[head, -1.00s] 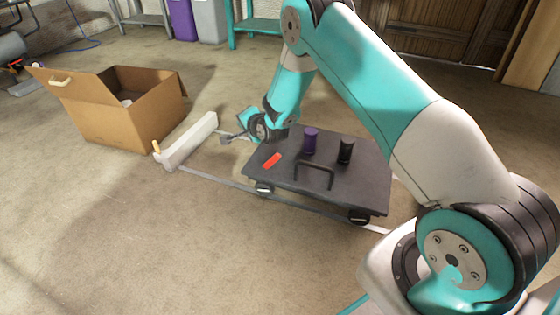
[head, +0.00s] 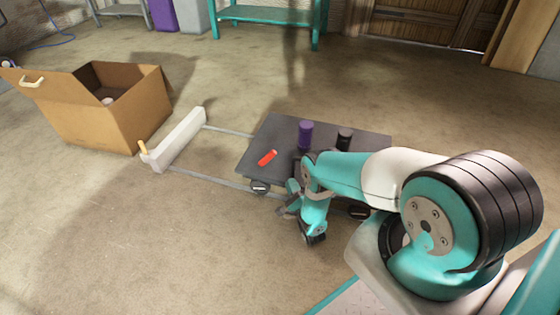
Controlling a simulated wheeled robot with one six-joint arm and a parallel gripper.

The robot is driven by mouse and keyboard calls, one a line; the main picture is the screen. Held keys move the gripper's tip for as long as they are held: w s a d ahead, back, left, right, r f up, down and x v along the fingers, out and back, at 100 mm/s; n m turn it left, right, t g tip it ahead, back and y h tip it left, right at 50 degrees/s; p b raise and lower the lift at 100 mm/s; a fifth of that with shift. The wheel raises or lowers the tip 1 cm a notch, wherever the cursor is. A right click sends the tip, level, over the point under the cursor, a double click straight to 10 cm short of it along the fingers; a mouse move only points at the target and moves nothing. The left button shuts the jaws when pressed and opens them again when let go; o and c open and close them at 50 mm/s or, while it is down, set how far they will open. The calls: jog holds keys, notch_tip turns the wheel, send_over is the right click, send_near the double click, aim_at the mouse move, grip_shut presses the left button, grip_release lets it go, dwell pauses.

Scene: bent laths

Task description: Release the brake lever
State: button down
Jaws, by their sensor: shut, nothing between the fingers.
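A dark flat cart (head: 262,134) stands on two pale rails on the floor. A short red bar (head: 267,158), which looks like the brake lever, lies slantwise on the left part of its top. A purple cylinder (head: 305,135) and a black cylinder (head: 344,139) stand upright on the cart. My gripper (head: 281,212) is shut and empty, low at the cart's near edge, below and right of the red bar and apart from it. My arm hides the cart's handle and much of its near right part.
A white beam (head: 182,137) with a small tan peg (head: 143,147) lies across the rails' left end. An open cardboard box (head: 110,122) stands left of it. A teal bench (head: 265,17) is at the back. The floor in front is clear.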

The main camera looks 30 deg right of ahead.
jog(key=shift+w, duration=0.15)
jog(key=b, duration=1.2)
send_near(267, 158)
jog(key=d+r, duration=0.1)
jog(key=d, duration=0.1)
jog(key=w+d+r, duration=0.1)
jog(key=d, duration=0.1)
jog(key=shift+w+r, duration=0.2)
jog(key=shift+r, duration=0.15)
jog(key=shift+w+r+b, duration=0.1)
jog(key=shift+r+b, duration=0.05)
jog(key=shift+b, duration=0.3)
jog(key=shift+r+b+x, duration=0.25)
jog(key=shift+b+x, duration=0.15)
jog(key=shift+x, duration=1)
jog(key=shift+a, duration=0.1)
jog(key=shift+a+r, duration=0.1)
